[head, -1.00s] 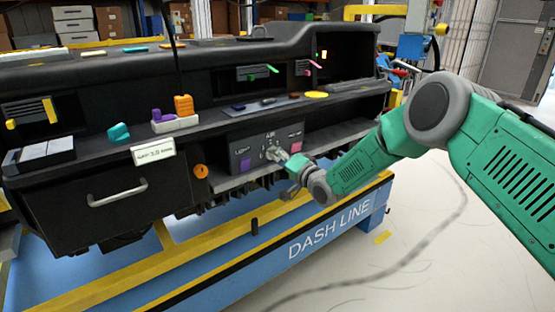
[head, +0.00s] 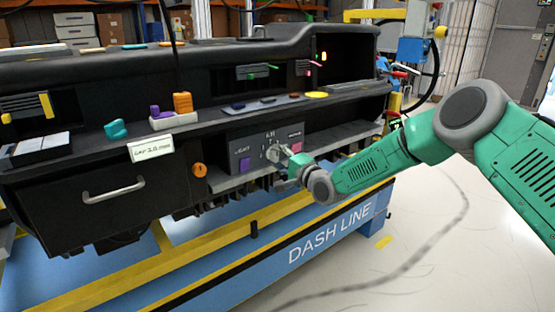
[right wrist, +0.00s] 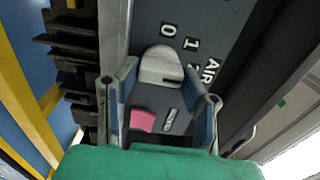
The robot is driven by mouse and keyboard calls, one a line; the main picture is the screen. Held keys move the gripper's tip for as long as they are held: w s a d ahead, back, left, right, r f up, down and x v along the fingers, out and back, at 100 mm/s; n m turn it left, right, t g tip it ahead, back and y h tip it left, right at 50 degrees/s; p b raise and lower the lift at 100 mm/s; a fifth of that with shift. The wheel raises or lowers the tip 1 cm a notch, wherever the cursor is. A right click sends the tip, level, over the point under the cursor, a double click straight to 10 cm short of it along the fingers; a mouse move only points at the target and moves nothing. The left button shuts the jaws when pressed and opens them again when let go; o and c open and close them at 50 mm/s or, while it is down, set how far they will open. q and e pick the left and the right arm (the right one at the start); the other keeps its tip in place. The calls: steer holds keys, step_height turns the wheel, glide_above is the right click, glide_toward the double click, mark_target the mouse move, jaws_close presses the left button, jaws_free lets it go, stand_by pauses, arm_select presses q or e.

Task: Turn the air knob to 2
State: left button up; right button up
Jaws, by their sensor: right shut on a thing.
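The air knob (right wrist: 160,66) is a pale grey rounded knob on the dark control panel (head: 238,146). In the right wrist view the digits 0 and 1 and the word AIR (right wrist: 210,70) show beside it. A further digit is partly covered by my finger. A dark mark shows on the knob, but I cannot tell which digit it points to. My right gripper (right wrist: 160,84) has a finger on each side of the knob and is shut on it; it also shows at the panel in the head view (head: 281,154). My left gripper is out of view.
A pink button (right wrist: 143,121) sits between the fingers, below the knob. A purple button (head: 244,165) and an orange round knob (head: 199,170) are to the left. A shelf above carries small coloured parts (head: 182,103). The floor at right is clear.

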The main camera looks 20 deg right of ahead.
steer(key=shift+d+f, duration=0.15)
steer(key=o, duration=1.1)
steer(key=shift+o, duration=0.2)
steer(key=shift+d, duration=0.1)
steer(key=shift+s, duration=0.15)
steer(key=v, duration=1.1)
steer(key=shift+s+d, duration=0.2)
steer(key=shift+s, duration=0.1)
steer(key=shift+f, duration=0.1)
